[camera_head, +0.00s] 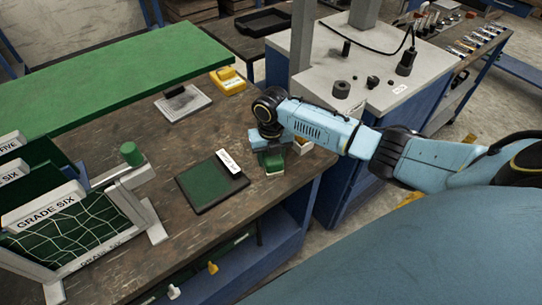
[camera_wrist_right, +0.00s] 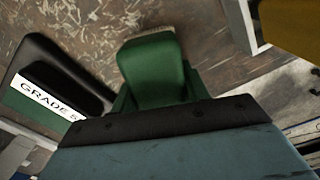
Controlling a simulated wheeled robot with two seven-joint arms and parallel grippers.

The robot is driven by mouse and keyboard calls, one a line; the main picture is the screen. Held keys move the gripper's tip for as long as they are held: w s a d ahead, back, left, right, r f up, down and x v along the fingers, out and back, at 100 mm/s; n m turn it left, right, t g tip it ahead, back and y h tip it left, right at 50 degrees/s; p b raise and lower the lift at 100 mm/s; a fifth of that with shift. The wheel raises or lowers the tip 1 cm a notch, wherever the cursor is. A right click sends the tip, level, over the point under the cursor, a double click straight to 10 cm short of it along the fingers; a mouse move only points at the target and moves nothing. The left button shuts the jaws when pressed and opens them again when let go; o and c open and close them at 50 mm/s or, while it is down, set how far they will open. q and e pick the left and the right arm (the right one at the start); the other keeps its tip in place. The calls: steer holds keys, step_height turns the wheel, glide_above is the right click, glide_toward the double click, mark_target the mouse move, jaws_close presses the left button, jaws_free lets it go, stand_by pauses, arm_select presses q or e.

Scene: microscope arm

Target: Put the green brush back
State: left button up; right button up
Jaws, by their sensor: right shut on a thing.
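The green brush (camera_head: 273,161) is at the right gripper's tip over the wooden workbench, near the bench's right edge. In the right wrist view the green brush (camera_wrist_right: 153,72) fills the middle, with a pale bristle edge at its far end. My right gripper (camera_head: 269,149) is shut on it. The wrist housing hides most of the fingers, and I cannot tell whether the brush touches the bench. My left gripper is in neither view.
A dark tray with a green pad (camera_head: 203,187) and a white-labelled block lies just left of the brush. A small white box (camera_head: 303,146) is close on the right. A grey plate (camera_head: 184,103) and yellow item (camera_head: 228,81) lie behind. A GRADE SIX rack (camera_head: 75,232) stands left.

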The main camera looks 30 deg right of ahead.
steer(key=shift+f, duration=0.1)
steer(key=o, duration=0.9)
step_height(320, 180, up, 12)
steer(key=shift+r+p, duration=0.15)
steer(key=shift+p, duration=0.3)
